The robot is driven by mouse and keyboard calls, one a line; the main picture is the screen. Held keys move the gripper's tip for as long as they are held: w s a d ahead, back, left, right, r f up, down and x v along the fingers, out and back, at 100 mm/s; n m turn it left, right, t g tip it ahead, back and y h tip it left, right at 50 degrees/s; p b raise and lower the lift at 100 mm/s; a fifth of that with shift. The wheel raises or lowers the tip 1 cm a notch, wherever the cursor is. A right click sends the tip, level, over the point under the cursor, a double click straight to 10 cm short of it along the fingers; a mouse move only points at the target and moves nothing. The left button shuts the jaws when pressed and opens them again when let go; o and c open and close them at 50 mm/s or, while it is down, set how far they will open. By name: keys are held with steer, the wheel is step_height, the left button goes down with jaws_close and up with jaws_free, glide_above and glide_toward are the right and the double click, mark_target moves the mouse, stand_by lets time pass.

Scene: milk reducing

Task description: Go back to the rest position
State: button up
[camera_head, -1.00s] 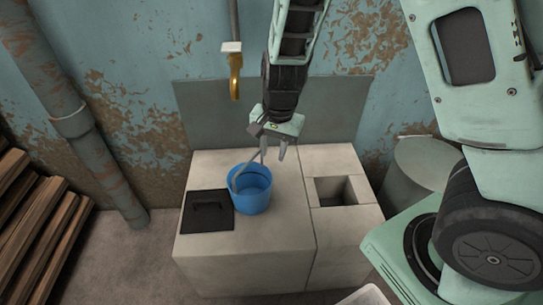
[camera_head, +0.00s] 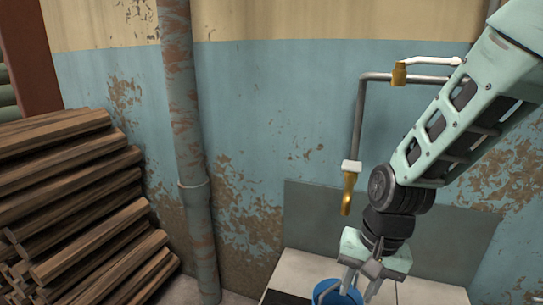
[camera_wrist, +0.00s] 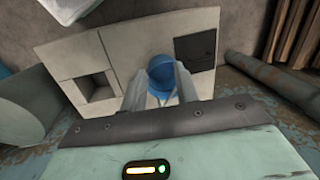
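My gripper (camera_head: 360,290) hangs in front of the wall in the head view, with its fingers apart. A blue bucket (camera_head: 322,293) is partly in view at the bottom edge, just behind and left of the fingers. In the wrist view the bucket (camera_wrist: 160,66) shows between and beyond the two spread fingers (camera_wrist: 160,92), standing on the pale stone block. I see nothing held between the fingers. The lower part of the bucket is cut off in the head view.
A brass tap (camera_head: 347,192) hangs from a pipe just left of my arm, and another tap (camera_head: 399,74) is higher up. Stacked firewood (camera_head: 75,205) stands at the left. The stone block (camera_wrist: 120,45) has a dark lid (camera_wrist: 194,48) and a square opening (camera_wrist: 97,86).

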steer(key=s+a+r+n+h+p, duration=0.1)
steer(key=s+a+r+n, duration=0.1)
steer(key=s+r+n, duration=0.35)
steer(key=s+a+r+n, duration=0.1)
steer(key=s+r+n, duration=0.2)
steer(key=s+n, duration=0.5)
step_height(320, 180, up, 22)
steer(key=s+m+p, duration=0.1)
steer(key=m+p, duration=0.1)
steer(key=p, duration=2)
steer(key=shift+s+f, duration=0.2)
steer(key=shift+s, duration=0.1)
